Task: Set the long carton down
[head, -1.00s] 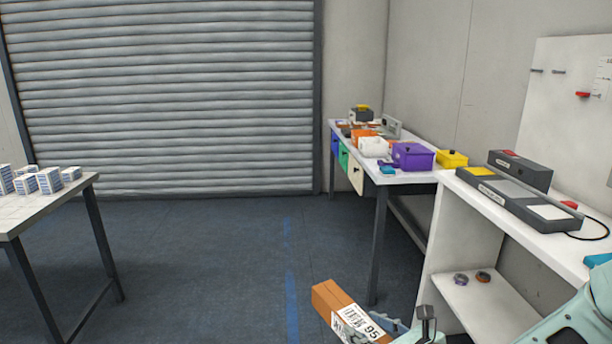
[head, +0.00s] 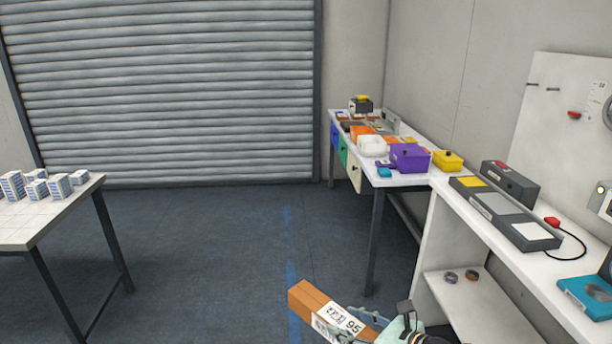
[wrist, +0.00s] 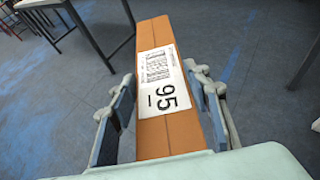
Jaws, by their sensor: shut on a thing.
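The long carton (head: 318,304) is an orange-brown box with a white barcode label marked 95. My gripper (head: 375,325) is shut on it at the bottom of the head view, holding it in the air over the floor. In the wrist view the carton (wrist: 155,38) lies between the two fingers of my gripper (wrist: 168,112), its far end pointing away from me and its label facing the camera. Its near end is hidden behind the pale gripper body.
A white table (head: 45,220) with several small blue-and-white boxes (head: 38,188) stands at left. Purple (head: 410,157) and yellow (head: 447,160) boxes sit farther back. Open floor lies between.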

